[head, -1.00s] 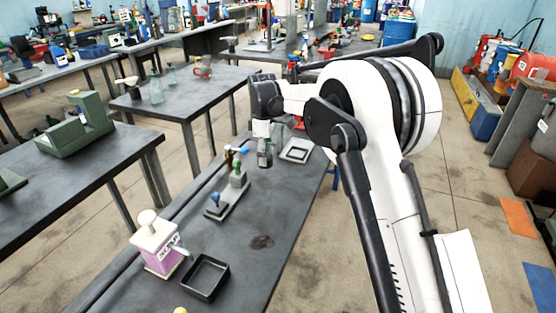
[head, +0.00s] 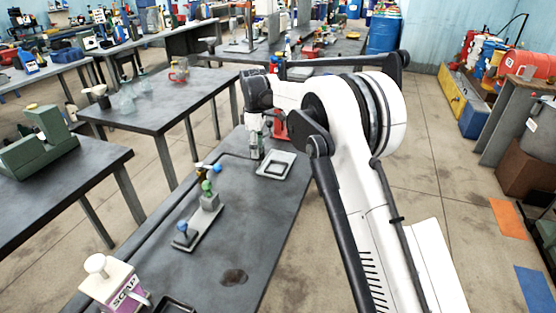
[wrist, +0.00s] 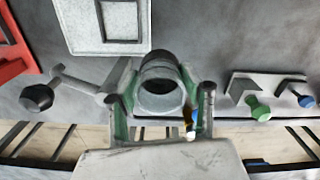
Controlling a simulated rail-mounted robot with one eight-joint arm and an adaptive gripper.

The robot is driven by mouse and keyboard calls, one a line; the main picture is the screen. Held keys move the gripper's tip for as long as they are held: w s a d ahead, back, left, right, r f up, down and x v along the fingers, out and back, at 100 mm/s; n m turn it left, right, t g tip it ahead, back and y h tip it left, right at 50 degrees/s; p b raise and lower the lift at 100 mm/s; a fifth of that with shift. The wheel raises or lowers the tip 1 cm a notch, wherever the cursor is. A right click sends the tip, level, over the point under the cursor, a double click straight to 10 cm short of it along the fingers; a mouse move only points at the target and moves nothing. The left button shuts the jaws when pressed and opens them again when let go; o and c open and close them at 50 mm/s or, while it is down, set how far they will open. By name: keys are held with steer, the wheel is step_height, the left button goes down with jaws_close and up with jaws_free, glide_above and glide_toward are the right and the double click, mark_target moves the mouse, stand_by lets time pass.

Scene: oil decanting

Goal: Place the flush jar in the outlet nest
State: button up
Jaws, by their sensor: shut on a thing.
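My gripper (wrist: 164,110) is shut on a grey, round-mouthed jar (wrist: 160,86), which I take to be the flush jar. In the wrist view its dark round opening faces the camera, between the two green-edged fingers. In the head view my gripper (head: 256,148) is over the far part of the bench, by a pale square tray (head: 276,164). The tray also shows in the wrist view (wrist: 84,45), ahead and left of the jar. I cannot tell whether this tray is the outlet nest. The jar's lower part is hidden.
A valve stand (head: 198,229) with green and blue knobs is on the bench nearer the camera. A soap dispenser (head: 113,287) and a black square tray (head: 176,306) are at the near end. A red object (wrist: 12,50) and a black-knobbed lever (wrist: 38,97) lie left in the wrist view.

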steer(key=w+d+f, duration=0.2)
steer(key=w+d, duration=0.1)
steer(key=w+d+f, duration=0.2)
steer(key=d+f, duration=0.1)
steer(key=shift+w+d+f+p, duration=0.1)
steer(key=shift+w+f+p, duration=0.1)
steer(key=shift+w+p, duration=0.2)
steer(key=shift+f, duration=1.95)
steer(key=shift+f, duration=0.1)
steer(key=shift+f, duration=0.1)
steer(key=o, duration=1.3)
steer(key=shift+c, duration=0.2)
